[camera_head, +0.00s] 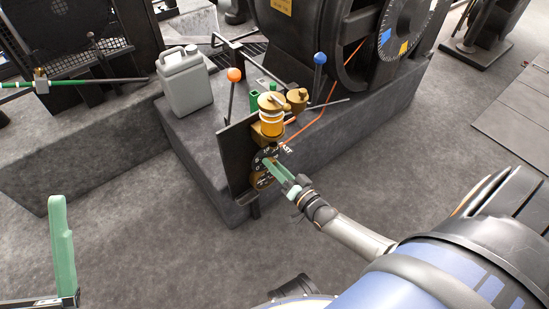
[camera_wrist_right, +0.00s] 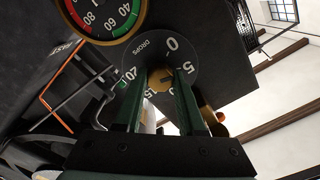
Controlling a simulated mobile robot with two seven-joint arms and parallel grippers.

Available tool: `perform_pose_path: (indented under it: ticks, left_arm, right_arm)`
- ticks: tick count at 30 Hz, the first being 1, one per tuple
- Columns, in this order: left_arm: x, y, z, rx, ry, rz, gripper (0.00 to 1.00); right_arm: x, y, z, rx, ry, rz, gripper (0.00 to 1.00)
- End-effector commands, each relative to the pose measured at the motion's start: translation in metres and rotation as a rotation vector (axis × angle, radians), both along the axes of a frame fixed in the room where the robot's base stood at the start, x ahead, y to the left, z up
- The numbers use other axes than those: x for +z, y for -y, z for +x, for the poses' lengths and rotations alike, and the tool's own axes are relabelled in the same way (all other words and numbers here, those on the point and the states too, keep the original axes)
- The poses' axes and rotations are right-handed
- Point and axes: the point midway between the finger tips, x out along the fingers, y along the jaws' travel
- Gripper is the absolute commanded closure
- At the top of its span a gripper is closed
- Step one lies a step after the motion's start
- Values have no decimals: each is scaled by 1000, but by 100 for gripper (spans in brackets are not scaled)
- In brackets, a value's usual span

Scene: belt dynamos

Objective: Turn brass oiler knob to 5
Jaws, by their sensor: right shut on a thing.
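The brass oiler (camera_head: 271,118), with an amber glass, stands on the front of the machine plinth. Its dark dial (camera_head: 271,152) is below it. In the wrist view the dial (camera_wrist_right: 160,50) is marked DROPS, with 0, 5, 15 and 20 visible; part of the scale is hidden by my fingers. The brass knob (camera_wrist_right: 160,78) sits at the dial's centre between my right gripper's green fingertips. My right gripper (camera_head: 270,164) is shut on this knob. I cannot read the knob's setting surely. My left gripper's green finger (camera_head: 63,245) stands at lower left, away from everything; its other finger is out of frame.
A dark plate (camera_head: 236,160) stands beside the oiler. An orange-knobbed lever (camera_head: 234,76) and a blue-knobbed lever (camera_head: 320,59) rise nearby. A grey can (camera_head: 186,82) stands on the plinth. A coloured gauge (camera_wrist_right: 103,17) is close to the dial. The front floor is clear.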

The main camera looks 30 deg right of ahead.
Motion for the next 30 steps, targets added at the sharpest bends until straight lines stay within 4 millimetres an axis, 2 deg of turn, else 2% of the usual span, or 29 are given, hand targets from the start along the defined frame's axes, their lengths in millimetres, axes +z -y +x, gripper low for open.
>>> perform_pose_path:
  ticks: [12,29,30]
  left_arm:
    - [2,0,0,-2,3,1,0]
    - [3,-1,0,2,4,-5,0]
    - [3,-1,0,2,4,-5,0]
  right_arm:
    - [-1,0,-1,0,-17,197,100]
    - [-1,0,-1,1,-20,225,100]
    - [-1,0,-1,1,-20,225,59]
